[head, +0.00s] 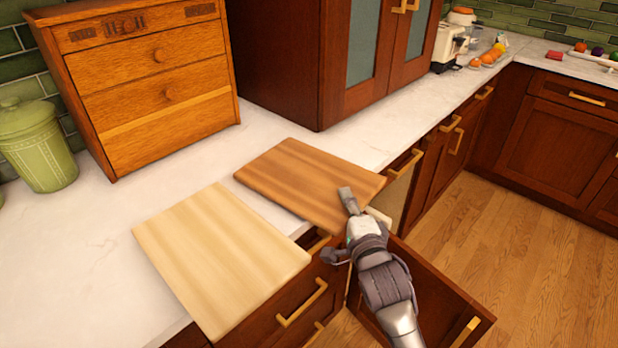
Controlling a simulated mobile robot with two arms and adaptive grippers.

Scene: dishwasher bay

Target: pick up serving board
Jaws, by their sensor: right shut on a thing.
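Two flat wooden boards lie side by side on the white counter (90,275). The darker brown board (300,178) is farther back, and its near right part reaches the counter's front edge. The pale board (218,255) lies nearer to me, also reaching past the front edge. I cannot tell from looks alone which one is called the serving board. My right gripper (350,222) is at the front edge of the darker board and shut on it, with one finger over its top. The part under the board is hidden. My left gripper is not in view.
A wooden drawer chest (150,75) and a green lidded jar (38,145) stand at the back left. A tall cabinet (330,60) stands on the counter behind the darker board. A dark wooden front with a handle (440,300) juts out below my right arm.

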